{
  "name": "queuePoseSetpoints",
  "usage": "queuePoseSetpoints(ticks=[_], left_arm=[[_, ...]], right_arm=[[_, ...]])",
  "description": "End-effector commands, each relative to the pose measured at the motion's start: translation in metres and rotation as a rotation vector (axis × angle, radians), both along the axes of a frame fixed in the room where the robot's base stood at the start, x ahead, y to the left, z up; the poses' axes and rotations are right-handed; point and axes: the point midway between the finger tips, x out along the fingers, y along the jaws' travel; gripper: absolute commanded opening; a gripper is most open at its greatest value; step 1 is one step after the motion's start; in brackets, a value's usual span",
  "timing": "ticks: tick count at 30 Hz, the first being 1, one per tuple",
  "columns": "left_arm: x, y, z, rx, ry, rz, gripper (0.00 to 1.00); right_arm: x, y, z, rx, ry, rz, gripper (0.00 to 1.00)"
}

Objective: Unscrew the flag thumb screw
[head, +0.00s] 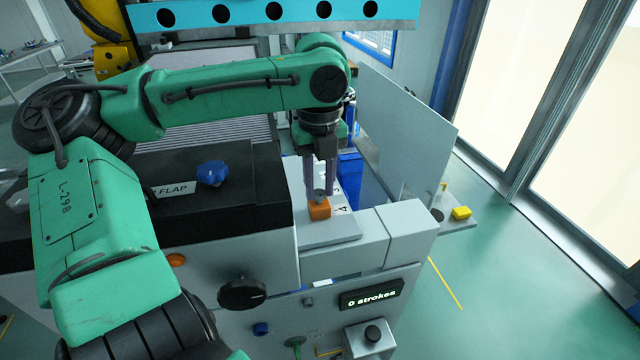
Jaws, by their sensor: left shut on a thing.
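My left gripper (320,190) points down at the panel fixture, its two dark fingers shut on a small grey piece on top of an orange block (319,211). I take the grey piece to be the flag thumb screw (320,195); the fingers hide most of it, so its turn angle cannot be told. The orange block sits on a pale plate (330,232) beside printed numbers, of which 3 and 4 show. My right gripper is not in view.
A blue star knob (212,173) stands on the black cover marked FLAP, left of the gripper. A grey upright panel (410,130) rises to the right. The front face carries a black knob (242,292) and a display (372,295) reading 0 strokes.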

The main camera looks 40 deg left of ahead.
Motion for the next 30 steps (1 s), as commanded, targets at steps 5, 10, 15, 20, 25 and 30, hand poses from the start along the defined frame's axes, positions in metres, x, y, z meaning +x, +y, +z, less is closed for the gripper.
queuePoseSetpoints(ticks=[5,10,15,20,25,30], left_arm=[[0.0006,0.0011,0.0004,0.005,-0.002,0.116,0.00],[0.0006,0.0010,0.0003,0.003,-0.002,0.265,0.00],[0.0005,0.0012,0.0003,0.004,-0.002,0.426,0.00],[0.0002,0.0010,-0.0002,0.004,-0.001,0.579,0.00],[-0.0003,0.0007,-0.0005,0.002,0.000,0.740,0.00],[-0.0005,0.0004,-0.0011,0.001,0.002,0.901,0.00]], right_arm=[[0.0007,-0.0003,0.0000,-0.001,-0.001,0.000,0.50],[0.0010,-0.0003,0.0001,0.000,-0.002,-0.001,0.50],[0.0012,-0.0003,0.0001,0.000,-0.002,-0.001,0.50],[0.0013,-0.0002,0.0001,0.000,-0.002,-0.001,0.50],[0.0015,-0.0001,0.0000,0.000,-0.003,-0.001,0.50],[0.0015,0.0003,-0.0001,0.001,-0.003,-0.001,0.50]])
